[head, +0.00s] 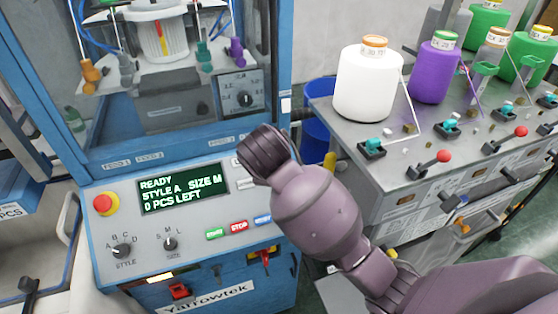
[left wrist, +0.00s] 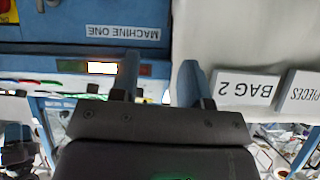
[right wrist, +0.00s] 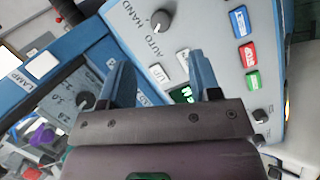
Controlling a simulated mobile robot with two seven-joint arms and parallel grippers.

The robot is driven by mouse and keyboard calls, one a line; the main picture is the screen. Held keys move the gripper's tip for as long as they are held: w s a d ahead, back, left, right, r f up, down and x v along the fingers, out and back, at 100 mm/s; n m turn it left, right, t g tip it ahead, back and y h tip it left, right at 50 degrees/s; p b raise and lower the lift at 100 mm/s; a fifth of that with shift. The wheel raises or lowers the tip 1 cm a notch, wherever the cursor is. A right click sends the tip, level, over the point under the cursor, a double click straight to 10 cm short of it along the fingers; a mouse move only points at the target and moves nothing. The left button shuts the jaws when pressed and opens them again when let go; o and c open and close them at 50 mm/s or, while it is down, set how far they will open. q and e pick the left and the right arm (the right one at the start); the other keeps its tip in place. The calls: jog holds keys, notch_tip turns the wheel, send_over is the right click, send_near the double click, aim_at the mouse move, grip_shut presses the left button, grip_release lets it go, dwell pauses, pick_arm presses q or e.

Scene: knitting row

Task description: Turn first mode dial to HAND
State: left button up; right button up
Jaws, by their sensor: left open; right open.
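The mode dial (right wrist: 161,20), a dark round knob, sits on the pale panel in the right wrist view beside the words AUTO and HAND. Its light mark seems to lie toward AUTO, but it is too small to be sure. In the head view my right arm's wrist hides this dial. My right gripper (right wrist: 160,78) is open and empty; its fingers frame the panel, with the dial above them in the picture, apart from it. My left gripper (left wrist: 158,78) is open and empty beside a MACHINE ONE label (left wrist: 123,32); it is outside the head view.
The panel display (head: 183,188) reads READY, STYLE A, SIZE M, 0 PCS LEFT. A red emergency button (head: 104,203), style dial (head: 122,250) and size dial (head: 170,243) are nearby. A lamp dial (head: 245,99) stands above. A grey bench (head: 330,120) with yarn cones is at right.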

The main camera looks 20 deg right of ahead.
jog(key=x, duration=1)
jog(key=shift+w+f, duration=0.1)
jog(key=shift+f, duration=0.15)
jog(key=c, duration=0.9)
